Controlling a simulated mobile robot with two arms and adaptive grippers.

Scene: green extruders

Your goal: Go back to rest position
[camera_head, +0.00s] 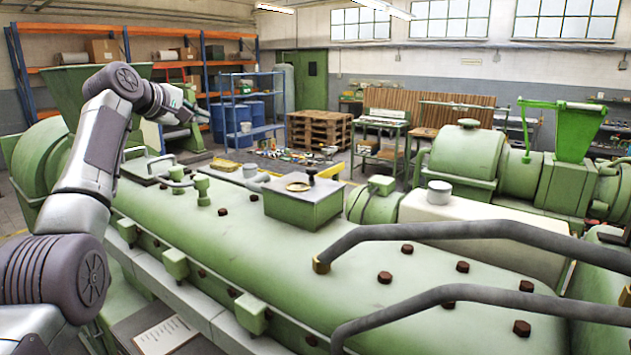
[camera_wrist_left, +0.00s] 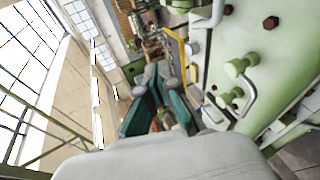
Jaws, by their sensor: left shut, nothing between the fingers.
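My left arm rises from the lower left in the head view and bends over the green extruder (camera_head: 240,245). My left gripper (camera_head: 203,114) hangs in the air above the far left end of the machine, pointing right. In the left wrist view the left gripper (camera_wrist_left: 158,72) has its teal and dark fingers shut with nothing between them. The extruder's green casing (camera_wrist_left: 232,40) lies to the right of the fingers there, apart from them. My right gripper is not in view.
Thick grey hoses (camera_head: 440,232) cross the extruder at the right. A green box with a lid (camera_head: 303,205) stands on the casing. A blue shelf (camera_head: 247,110) and wooden pallets (camera_head: 318,130) stand behind.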

